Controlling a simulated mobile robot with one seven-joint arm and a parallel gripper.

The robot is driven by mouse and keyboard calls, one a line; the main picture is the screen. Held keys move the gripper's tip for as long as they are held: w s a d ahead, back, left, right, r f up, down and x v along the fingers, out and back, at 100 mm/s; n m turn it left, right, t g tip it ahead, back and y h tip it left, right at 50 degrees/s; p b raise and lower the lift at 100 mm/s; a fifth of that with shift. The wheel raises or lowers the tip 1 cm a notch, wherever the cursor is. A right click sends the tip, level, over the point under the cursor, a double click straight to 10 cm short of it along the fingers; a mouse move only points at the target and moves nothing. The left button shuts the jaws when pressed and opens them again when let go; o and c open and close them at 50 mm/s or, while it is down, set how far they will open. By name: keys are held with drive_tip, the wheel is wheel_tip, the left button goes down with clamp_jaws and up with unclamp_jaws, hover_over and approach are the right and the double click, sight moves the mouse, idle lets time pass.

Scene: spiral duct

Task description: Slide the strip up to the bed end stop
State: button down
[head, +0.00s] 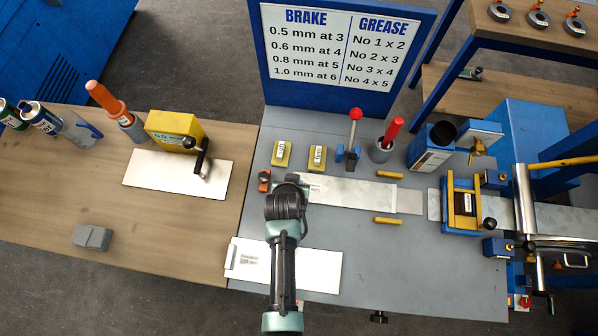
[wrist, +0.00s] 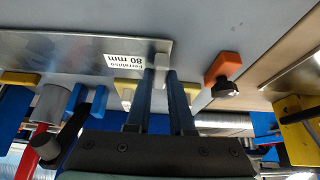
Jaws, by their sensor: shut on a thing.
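The strip (head: 350,190) is a long flat silvery sheet lying on the grey bench. In the wrist view the strip (wrist: 60,55) carries a white label reading 80 mm. My gripper (head: 297,181) is at the strip's left end in the head view. In the wrist view my gripper (wrist: 160,73) is shut on a small grey raised piece at the labelled end of the strip. An orange block with a black knob (head: 264,181), also in the wrist view (wrist: 223,74), stands just beyond that end, apart from the strip. I cannot tell whether it is the bed end stop.
Two yellow pins (head: 388,220) flank the strip's right part. A yellow-framed blue fixture (head: 463,210) and machine stand at the right. Yellow blocks (head: 282,154), a red-knobbed lever (head: 354,130) and a grey cup (head: 382,150) stand behind. A white plate (head: 315,268) lies in front.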

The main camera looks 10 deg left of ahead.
drive_tip(key=shift+a, duration=1.45)
drive_tip(key=c, duration=0.7)
unclamp_jaws()
drive_tip(key=shift+r, duration=0.1)
drive_tip(key=b+v, duration=0.1)
drive_tip(key=v, duration=1.1)
drive_tip(key=shift+s+r, duration=0.2)
drive_tip(key=shift+r, duration=0.15)
